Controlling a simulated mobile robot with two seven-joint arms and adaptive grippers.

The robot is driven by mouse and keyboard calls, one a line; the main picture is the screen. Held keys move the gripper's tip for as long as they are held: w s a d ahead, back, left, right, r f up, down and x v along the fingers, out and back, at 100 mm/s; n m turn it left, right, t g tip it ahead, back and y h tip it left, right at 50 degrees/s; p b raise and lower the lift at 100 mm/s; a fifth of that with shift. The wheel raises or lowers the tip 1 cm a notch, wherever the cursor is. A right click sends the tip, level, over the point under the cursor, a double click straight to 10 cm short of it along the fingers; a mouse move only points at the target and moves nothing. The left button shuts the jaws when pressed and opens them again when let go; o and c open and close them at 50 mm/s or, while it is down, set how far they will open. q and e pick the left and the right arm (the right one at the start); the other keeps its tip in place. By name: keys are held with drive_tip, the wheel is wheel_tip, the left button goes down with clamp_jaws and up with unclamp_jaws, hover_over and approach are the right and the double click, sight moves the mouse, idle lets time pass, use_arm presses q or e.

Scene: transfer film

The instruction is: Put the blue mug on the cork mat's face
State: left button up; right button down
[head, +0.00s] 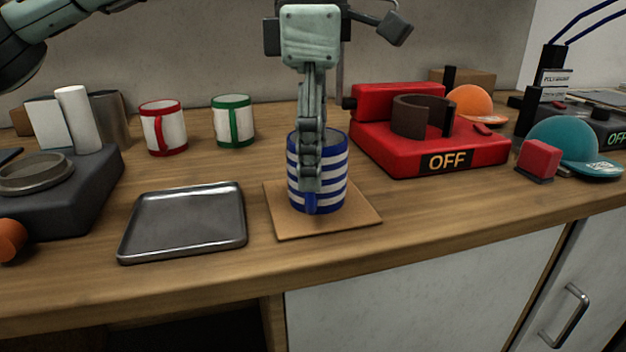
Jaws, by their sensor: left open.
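A blue-and-white striped mug (335,185) stands upright on the square cork mat (352,218), near its middle. Its blue handle faces the front. My left gripper (311,180) is in front of the mug's near side, pointing down, its fingers covering the mug's middle and part of the handle. It is open. The fingers overlap one another from this angle, so I cannot tell whether they touch the mug. My right gripper is not in view.
A metal tray (185,222) lies left of the mat. A red mug (165,128) and a green mug (234,120) stand behind. A red machine (375,145) marked OFF stands to the right, near a teal cap (560,140). The counter's front strip is clear.

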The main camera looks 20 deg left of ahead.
use_arm(q)
wheel_tip(320, 180, up, 7)
drive_tip(key=shift+s+r, duration=0.1)
drive_tip(key=shift+r, duration=0.1)
drive_tip(key=shift+f, duration=0.1)
idle(0.4)
